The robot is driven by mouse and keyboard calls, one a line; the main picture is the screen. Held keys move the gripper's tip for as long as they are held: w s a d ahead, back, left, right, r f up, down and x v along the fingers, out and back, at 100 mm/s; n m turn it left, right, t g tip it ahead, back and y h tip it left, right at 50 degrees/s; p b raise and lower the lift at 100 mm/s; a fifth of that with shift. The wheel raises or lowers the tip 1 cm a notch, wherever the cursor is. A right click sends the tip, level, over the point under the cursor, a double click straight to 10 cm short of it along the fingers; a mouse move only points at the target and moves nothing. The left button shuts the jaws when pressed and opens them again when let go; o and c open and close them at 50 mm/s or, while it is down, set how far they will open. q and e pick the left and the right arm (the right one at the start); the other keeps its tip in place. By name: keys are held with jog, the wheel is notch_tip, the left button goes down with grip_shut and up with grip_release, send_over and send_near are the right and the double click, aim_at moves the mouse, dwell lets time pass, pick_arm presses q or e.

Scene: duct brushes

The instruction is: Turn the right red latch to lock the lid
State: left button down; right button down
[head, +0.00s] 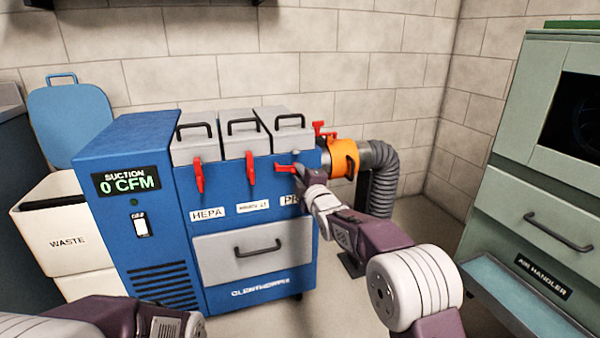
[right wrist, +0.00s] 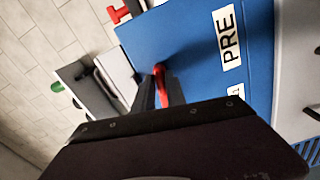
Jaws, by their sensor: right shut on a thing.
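The right red latch (head: 284,168) is on the front of the blue suction unit, below the right grey lid (head: 287,120), which looks closed. Its handle lies sideways, pointing left. My right gripper (head: 297,170) is at this latch. In the right wrist view the red latch (right wrist: 160,84) sits between the dark fingers of my right gripper (right wrist: 159,92), which is shut on it. The middle red latch (head: 250,168) and left red latch (head: 198,175) hang straight down. My left arm shows at the bottom left, but its gripper is out of view.
The blue unit (head: 147,228) has a grey drawer (head: 225,268) below the latches. An orange collar (head: 343,158) and grey duct hose (head: 384,175) are at its right. A waste bin (head: 60,250) stands left; a green air handler (head: 535,180) stands right.

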jog(key=shift+d+r+m+p, duration=0.1)
jog(key=shift+m+p, duration=1.8)
jog(key=shift+m, duration=2.05)
jog(key=shift+d+r+m+p, duration=0.1)
jog(key=shift+m+p, duration=1.75)
jog(key=shift+m, duration=2.1)
jog(key=c, duration=1.5)
grip_release()
